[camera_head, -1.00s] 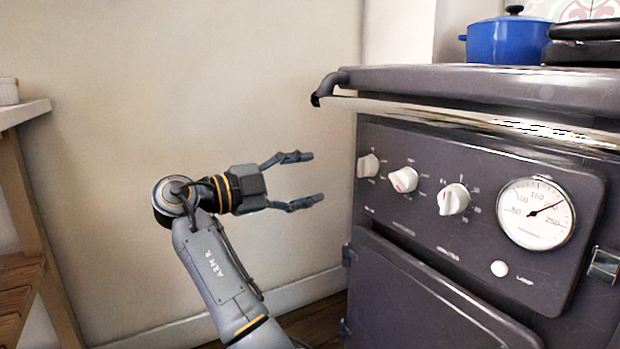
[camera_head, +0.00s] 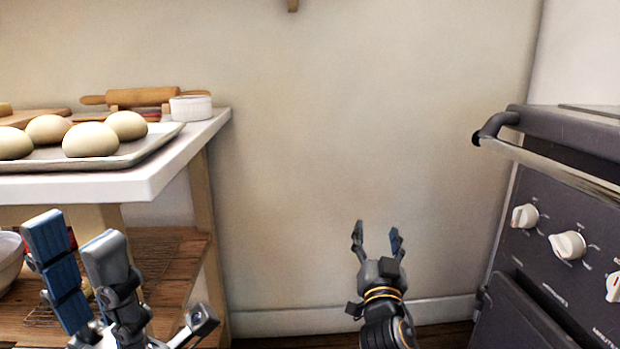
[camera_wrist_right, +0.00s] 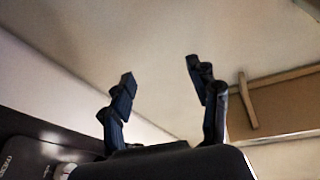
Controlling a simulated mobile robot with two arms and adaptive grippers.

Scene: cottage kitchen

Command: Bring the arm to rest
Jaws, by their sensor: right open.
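My right gripper (camera_head: 377,238) is open and empty, its fingers pointing up in front of the bare wall, left of the stove. Its two spread fingers also show in the right wrist view (camera_wrist_right: 158,85), with nothing between them. My left gripper (camera_head: 75,240) is at the lower left of the head view, in front of the wooden shelf unit. Its blue-grey fingers stand a little apart, with no object seen between them.
The stove (camera_head: 570,205) with its front rail (camera_head: 555,170) stands at right. At left, a white-topped counter (camera_head: 150,180) bears a tray (camera_head: 150,148) of dough balls (camera_head: 92,140), a rolling pin (camera_head: 145,97) and a white ramekin (camera_head: 191,108). Bare wall lies between.

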